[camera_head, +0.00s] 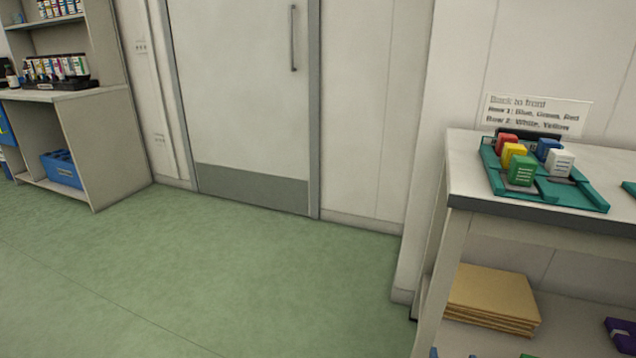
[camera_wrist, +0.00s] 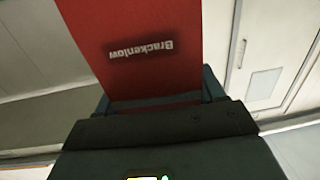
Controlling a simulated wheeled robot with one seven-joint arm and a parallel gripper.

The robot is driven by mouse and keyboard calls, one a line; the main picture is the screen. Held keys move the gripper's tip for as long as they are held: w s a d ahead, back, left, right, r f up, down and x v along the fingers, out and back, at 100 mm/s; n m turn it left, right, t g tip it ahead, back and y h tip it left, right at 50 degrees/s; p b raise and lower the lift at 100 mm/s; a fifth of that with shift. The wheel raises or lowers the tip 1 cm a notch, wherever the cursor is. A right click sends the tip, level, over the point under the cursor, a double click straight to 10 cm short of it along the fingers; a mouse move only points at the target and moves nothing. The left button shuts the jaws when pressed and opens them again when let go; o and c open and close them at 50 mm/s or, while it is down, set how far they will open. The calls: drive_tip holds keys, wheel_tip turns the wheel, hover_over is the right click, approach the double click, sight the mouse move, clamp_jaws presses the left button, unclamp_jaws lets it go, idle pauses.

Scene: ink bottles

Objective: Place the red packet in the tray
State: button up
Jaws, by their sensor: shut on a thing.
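In the wrist view my gripper (camera_wrist: 160,98) is shut on a red packet (camera_wrist: 135,30) with "Brackenlow" in white letters, upside down in the picture. The packet's upper end runs out of frame. Neither my gripper nor this held packet shows in the head view. A teal tray (camera_head: 585,200) lies on the white bench at the right. In or on it stand a red block (camera_head: 506,146), a yellow one (camera_head: 512,154), a green one (camera_head: 521,171), a blue one (camera_head: 549,148) and a white one (camera_head: 561,162).
A sign (camera_head: 537,114) behind the tray reads "Back to front, Row 1: Blue, Green, Red, Row 2: White, Yellow". Tan boards (camera_head: 490,297) lie on the shelf below. A shelf unit (camera_head: 110,150) with bottles and a blue crate (camera_head: 62,168) stands left. The green floor between is clear.

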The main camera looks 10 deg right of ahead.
drive_tip(key=w+a+r+n+t+y, duration=0.2)
drive_tip(key=w+a+r+y, duration=0.3)
drive_tip(key=a+r, duration=0.75)
drive_tip(key=s+a+n+y+p, duration=0.1)
drive_tip(key=s+a+n+p, duration=0.15)
drive_tip(key=s+p, duration=0.65)
drive_tip(key=w+d+r+n+y+p, duration=0.1)
drive_tip(key=r+p, duration=0.6)
drive_tip(key=p, duration=0.8)
drive_tip(key=shift+w+d+r+t+y, duration=0.4)
drive_tip(key=shift+w+y, duration=0.5)
drive_tip(key=shift+w, duration=0.2)
